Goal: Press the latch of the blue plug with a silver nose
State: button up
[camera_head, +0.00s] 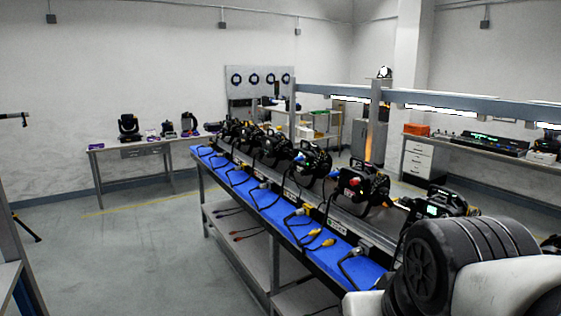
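A long workbench with a blue top (262,202) runs from the left middle toward the lower right. A row of black par cans (312,160) stands along it, with black cables looping down onto the blue surface. Several small plugs lie on the cables, some yellow (328,242) and some grey or silver (357,252). A small blue spot (300,157) shows on one can. I cannot tell which thing is the blue plug with a silver nose, and no latch can be made out. My gripper is not in view; a black and white part of my arm fills the lower right corner.
A lower shelf (236,228) under the bench holds a few cables. A table (132,146) with black lamps stands at the back left. A side bench (490,150) stands at the right. The grey floor (120,250) left of the bench is mostly clear.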

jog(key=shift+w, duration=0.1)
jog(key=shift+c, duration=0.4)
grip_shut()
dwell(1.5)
